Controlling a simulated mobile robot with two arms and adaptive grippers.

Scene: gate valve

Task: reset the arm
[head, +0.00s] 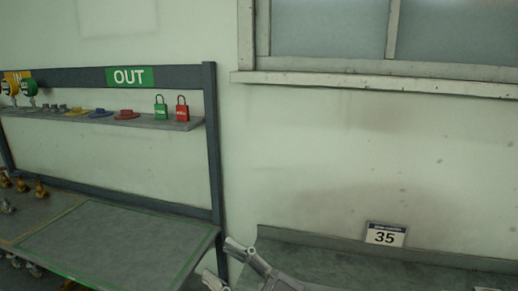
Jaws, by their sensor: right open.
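My right gripper (226,264) is at the bottom edge, a little left of the middle, in the head view. Its two grey fingertips are apart and nothing is between them. It is in front of the gap between the left bench and the right-hand surface. Most of my right arm is cut off by the lower edge. My left gripper is not in view.
A bench (120,240) with a green-outlined area stands at left, with brass fittings (40,188) at its far left. Its shelf (150,122) holds a green padlock (160,110), a red padlock (182,111) and coloured parts. A "35" sign (385,236) stands right. The green-outlined area is clear.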

